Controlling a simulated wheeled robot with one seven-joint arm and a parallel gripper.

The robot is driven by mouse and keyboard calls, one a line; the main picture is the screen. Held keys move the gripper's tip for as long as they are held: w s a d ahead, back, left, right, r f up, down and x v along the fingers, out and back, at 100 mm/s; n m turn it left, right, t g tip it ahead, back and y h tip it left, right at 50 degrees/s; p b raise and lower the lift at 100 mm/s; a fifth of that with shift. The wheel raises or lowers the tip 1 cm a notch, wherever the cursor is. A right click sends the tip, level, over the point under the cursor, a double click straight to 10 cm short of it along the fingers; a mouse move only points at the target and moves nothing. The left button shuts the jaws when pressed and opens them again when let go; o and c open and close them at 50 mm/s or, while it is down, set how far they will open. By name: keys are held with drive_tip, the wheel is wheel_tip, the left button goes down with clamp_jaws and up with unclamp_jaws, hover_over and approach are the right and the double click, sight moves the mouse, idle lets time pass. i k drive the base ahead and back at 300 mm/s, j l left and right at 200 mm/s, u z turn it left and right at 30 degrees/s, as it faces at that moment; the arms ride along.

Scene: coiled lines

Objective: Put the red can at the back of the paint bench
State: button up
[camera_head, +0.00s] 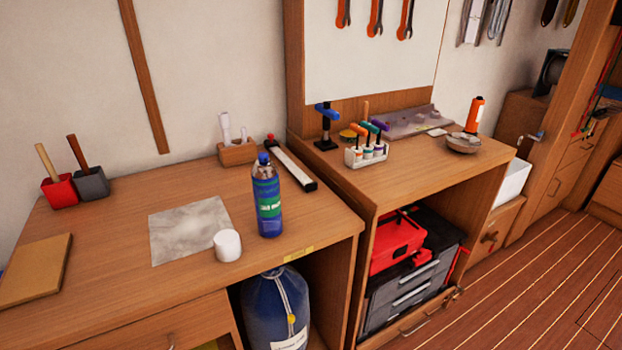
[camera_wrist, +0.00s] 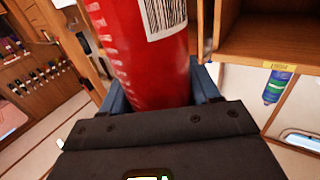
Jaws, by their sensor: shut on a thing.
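My gripper (camera_wrist: 158,85) shows only in the wrist view, with blue fingers on either side of a red can (camera_wrist: 150,50). It is shut on the can, which has a white barcode label; the can's far end runs out of the picture. Neither gripper nor can shows in the head view. A wooden bench (camera_head: 110,240) fills the left of the head view, with a small yellow label on its front edge; I take it as the paint bench. Its edge and label (camera_wrist: 280,66) also show at the right of the wrist view, apparently upside down.
On the left bench stand a blue-green bottle (camera_head: 267,200), a white cup (camera_head: 227,245), a grey sheet (camera_head: 190,229), a board (camera_head: 35,268) and, along the back, red and grey holders (camera_head: 60,191) and a wooden block (camera_head: 237,152). Bare wood shows between the back holders.

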sight(165, 178)
drive_tip(key=u, duration=1.3)
